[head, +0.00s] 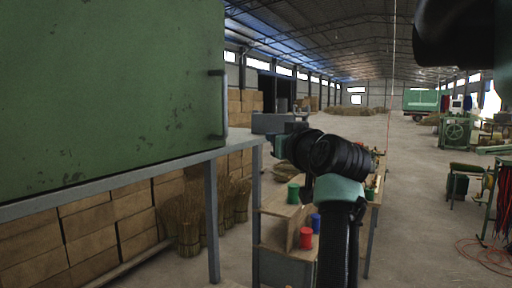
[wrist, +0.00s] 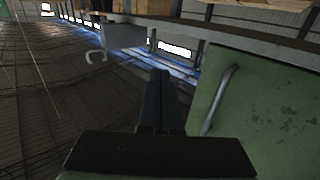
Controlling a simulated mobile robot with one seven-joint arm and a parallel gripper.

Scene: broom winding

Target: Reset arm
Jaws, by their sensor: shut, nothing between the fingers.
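My arm rises at the lower middle of the head view and bends at a black joint. My gripper lies at its left end in the head view, where its fingers are hard to make out. In the wrist view my gripper (wrist: 160,80) shows two dark fingers pressed together, with nothing between them. The green cabinet (head: 110,80) with a metal handle stands left of the arm in the head view. It also shows at the right of the wrist view (wrist: 262,110), beside the fingers and apart from them. The wrist view is turned over, with the roof low in the picture.
The cabinet rests on a grey metal table (head: 130,180). Straw bundles (head: 188,225) and stacked boxes (head: 85,230) are below and behind it. A wooden shelf (head: 275,205) with red, blue and green spools stands behind my arm. Open floor (head: 420,200) lies to the right.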

